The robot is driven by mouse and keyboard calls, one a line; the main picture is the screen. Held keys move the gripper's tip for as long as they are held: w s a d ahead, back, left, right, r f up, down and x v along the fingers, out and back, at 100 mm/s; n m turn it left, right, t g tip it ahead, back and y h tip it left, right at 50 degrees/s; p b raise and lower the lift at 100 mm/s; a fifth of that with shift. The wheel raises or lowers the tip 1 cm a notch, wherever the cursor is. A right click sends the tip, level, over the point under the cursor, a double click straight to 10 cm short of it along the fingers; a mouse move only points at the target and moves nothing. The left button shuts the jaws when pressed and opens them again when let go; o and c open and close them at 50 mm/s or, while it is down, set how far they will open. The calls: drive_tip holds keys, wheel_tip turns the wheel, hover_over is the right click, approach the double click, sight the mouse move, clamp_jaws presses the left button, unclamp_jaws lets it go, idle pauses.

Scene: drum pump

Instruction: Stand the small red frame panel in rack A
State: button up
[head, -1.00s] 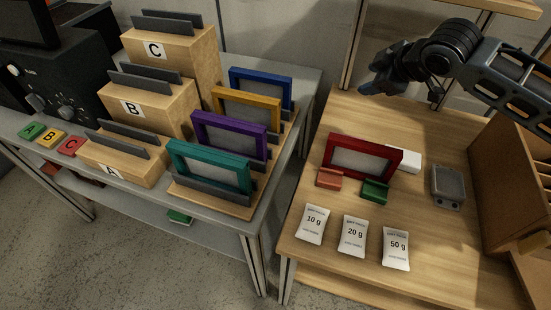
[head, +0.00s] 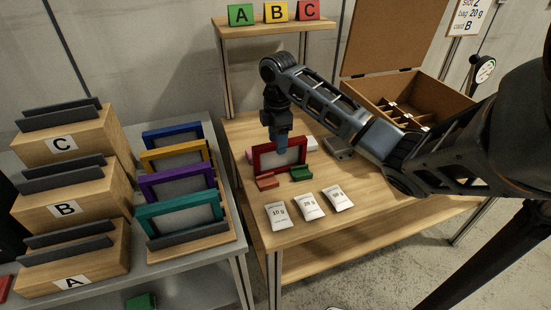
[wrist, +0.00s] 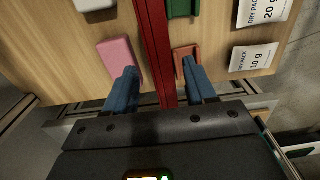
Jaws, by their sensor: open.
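The small red frame panel (head: 292,157) stands upright on the wooden table, with a grey centre. My gripper (head: 280,149) points down over its top edge from above. In the wrist view my gripper (wrist: 159,70) is open, one blue finger on each side of the red frame (wrist: 154,45); the frame runs between them, and I cannot tell whether either finger touches it. Rack A (head: 103,262) is the wooden block labelled A at the lower left, with two dark slats on top and an empty gap between them.
Racks B (head: 100,210) and C (head: 98,148) rise behind rack A. Teal (head: 150,225), purple, yellow and blue frames stand in a holder beside them. Red (head: 267,182) and green (head: 302,174) blocks and white packets (head: 310,207) lie near the red frame. A partitioned brown box (head: 385,92) is behind my arm.

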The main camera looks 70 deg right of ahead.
hover_over(280, 167)
drive_tip(key=shift+a+f+p, duration=0.1)
drive_tip(key=shift+f+p, duration=0.2)
drive_tip(key=shift+f, duration=2)
drive_tip(key=shift+c, duration=0.4)
clamp_jaws()
